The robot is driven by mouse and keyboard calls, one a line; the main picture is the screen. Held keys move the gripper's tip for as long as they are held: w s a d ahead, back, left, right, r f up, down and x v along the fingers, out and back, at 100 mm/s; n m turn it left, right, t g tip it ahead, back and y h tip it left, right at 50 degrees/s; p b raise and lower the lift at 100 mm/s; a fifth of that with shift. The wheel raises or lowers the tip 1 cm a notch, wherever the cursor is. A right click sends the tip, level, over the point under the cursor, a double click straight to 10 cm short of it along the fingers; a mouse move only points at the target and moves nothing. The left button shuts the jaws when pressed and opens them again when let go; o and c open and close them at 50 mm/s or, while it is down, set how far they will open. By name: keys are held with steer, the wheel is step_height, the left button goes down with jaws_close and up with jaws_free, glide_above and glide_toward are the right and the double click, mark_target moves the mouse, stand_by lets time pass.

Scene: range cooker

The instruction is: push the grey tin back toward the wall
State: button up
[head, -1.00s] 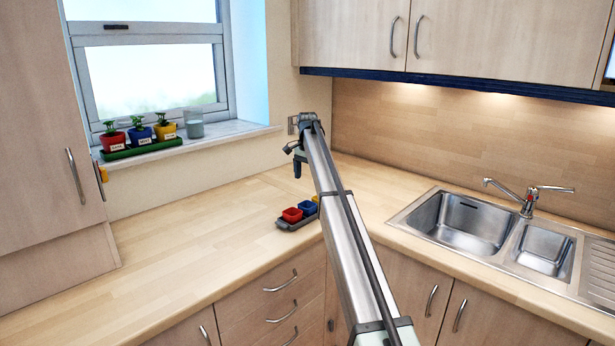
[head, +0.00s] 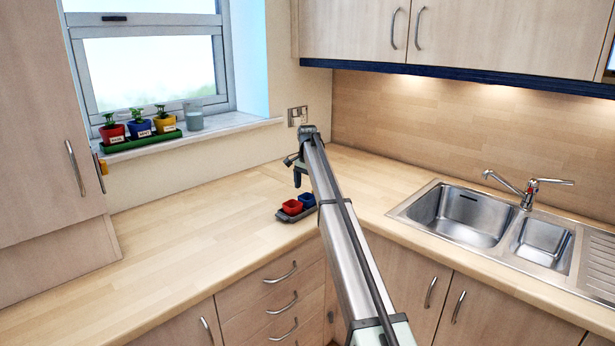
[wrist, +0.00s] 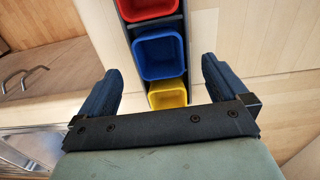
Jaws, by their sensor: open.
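A grey tray-like tin (head: 290,218) sits on the worktop near its front edge and holds red (head: 292,207) and blue (head: 307,200) pots; a yellow pot (wrist: 167,94) shows in the wrist view. The tin's rim also shows there (wrist: 152,26). A small grey cup-like container (head: 193,118) stands on the window sill; I cannot tell which of the two the task names. My gripper (head: 297,180) is just above and behind the tin, partly hidden by my arm. In the wrist view my gripper (wrist: 163,69) is open, fingers either side of the tin's yellow end, empty.
Several potted plants (head: 139,128) stand in a green tray on the sill (head: 225,123). A steel sink (head: 465,215) is at right. The worktop (head: 195,225) left of the tin is clear, and so is the strip behind it toward the wall.

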mark_target(307, 199)
steer(key=shift+f, duration=3.1)
steer(key=c, duration=0.9)
